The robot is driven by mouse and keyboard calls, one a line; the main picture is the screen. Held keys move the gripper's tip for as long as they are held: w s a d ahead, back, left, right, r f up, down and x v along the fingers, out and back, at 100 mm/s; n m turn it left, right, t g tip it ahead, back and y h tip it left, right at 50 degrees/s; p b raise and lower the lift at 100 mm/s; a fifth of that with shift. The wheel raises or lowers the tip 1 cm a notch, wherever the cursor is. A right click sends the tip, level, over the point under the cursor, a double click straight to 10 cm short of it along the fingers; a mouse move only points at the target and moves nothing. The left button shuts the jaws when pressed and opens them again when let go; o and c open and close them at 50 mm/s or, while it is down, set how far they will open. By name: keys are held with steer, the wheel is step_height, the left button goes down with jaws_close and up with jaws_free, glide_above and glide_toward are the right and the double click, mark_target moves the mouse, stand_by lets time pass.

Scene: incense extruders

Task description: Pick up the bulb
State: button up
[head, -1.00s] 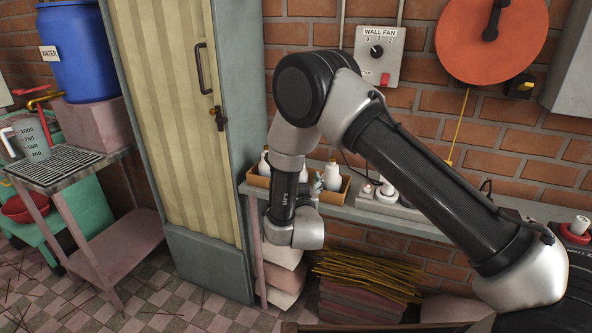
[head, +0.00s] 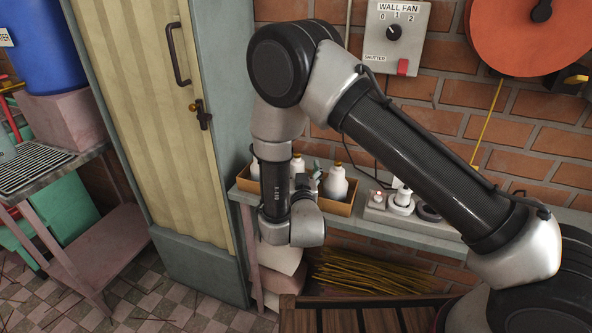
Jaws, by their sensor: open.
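I cannot clearly make out which thing is the bulb. A small white rounded piece (head: 402,195) stands on a pale block on the wall shelf, and a smaller pale knob-like piece (head: 377,197) is beside it; either could be a bulb, but they are too small to tell. My arm hangs down left of them, in front of the shelf's left end.
A shelf (head: 358,229) runs along the brick wall. On it, an orange-brown tray (head: 338,208) holds several white bottles, partly behind my wrist. A dark ring (head: 429,212) lies to the right. A tall locker (head: 205,262) stands left. Yellow sticks (head: 365,274) lie below the shelf.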

steer(key=c, duration=1)
step_height(320, 180, up, 10)
steer(key=shift+r, duration=0.1)
